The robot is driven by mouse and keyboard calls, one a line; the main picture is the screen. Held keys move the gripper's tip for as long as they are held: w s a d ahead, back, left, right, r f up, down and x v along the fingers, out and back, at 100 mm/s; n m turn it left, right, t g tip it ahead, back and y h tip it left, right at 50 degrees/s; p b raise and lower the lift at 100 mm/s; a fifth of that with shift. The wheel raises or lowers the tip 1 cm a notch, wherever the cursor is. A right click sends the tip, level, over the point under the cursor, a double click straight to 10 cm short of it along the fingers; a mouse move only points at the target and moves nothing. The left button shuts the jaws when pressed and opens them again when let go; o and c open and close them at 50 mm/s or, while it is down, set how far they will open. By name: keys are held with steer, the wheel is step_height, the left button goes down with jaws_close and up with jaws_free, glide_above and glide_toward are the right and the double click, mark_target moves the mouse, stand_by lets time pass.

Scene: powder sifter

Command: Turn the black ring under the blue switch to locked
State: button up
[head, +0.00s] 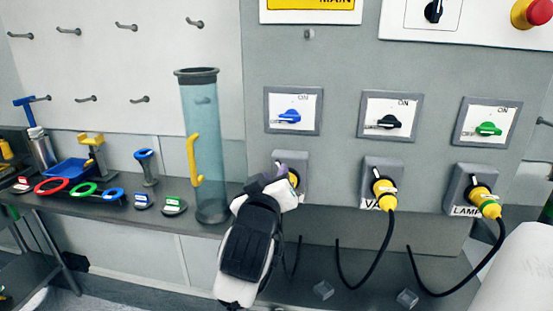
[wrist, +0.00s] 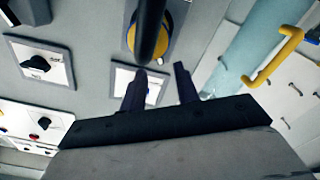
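The blue switch (head: 289,117) is on the left white plate of the grey panel, under an "ON" mark. Below it a socket box (head: 302,171) holds a yellow plug (head: 294,178), mostly hidden behind my gripper (head: 277,175). The black ring there cannot be made out clearly. In the wrist view the yellow plug (wrist: 133,40) has a thick black cable running toward the camera. My gripper (wrist: 158,72) shows two dark fingers apart with nothing between them, close to the plug. The switch plate (wrist: 121,80) shows behind the fingers; the switch itself is mostly hidden.
A black switch (head: 389,122) and a green switch (head: 488,129) have yellow plugs (head: 384,187) below them, with hanging cables. A clear tube (head: 207,150) with a yellow handle (head: 194,162) stands left of my gripper. Colored rings and small parts lie on the shelf farther left.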

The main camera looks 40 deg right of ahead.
mark_target(278, 164)
steer(key=shift+p+x, duration=0.35)
steer(key=shift+x, duration=1.7)
steer(key=shift+c, duration=0.4)
jaws_close()
